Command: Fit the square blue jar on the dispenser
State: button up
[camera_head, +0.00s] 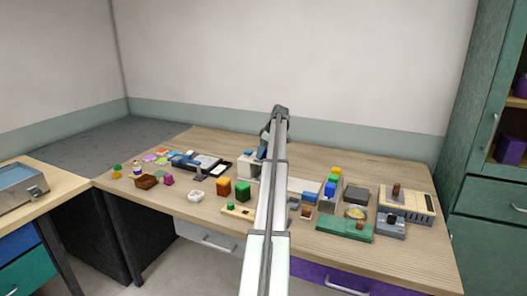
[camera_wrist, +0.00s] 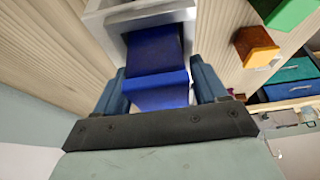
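The square blue jar (camera_wrist: 160,92) shows in the wrist view between the two fingers of my gripper (camera_wrist: 160,82), which look shut on its sides. Its far part reaches to the opening of a white, box-like dispenser (camera_wrist: 108,22). I cannot tell whether it is fully seated there. In the head view the white dispenser (camera_head: 246,168) stands at the middle of the table, with a bit of the blue jar (camera_head: 262,152) at its top. My arm hides part of both, and my gripper's fingers are hard to make out there.
An orange block (camera_head: 224,187) and a green block (camera_head: 242,191) stand in front of the dispenser.

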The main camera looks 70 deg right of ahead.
jog(key=shift+o, duration=1.4)
jog(key=v, duration=1.3)
jog(key=shift+r, duration=0.35)
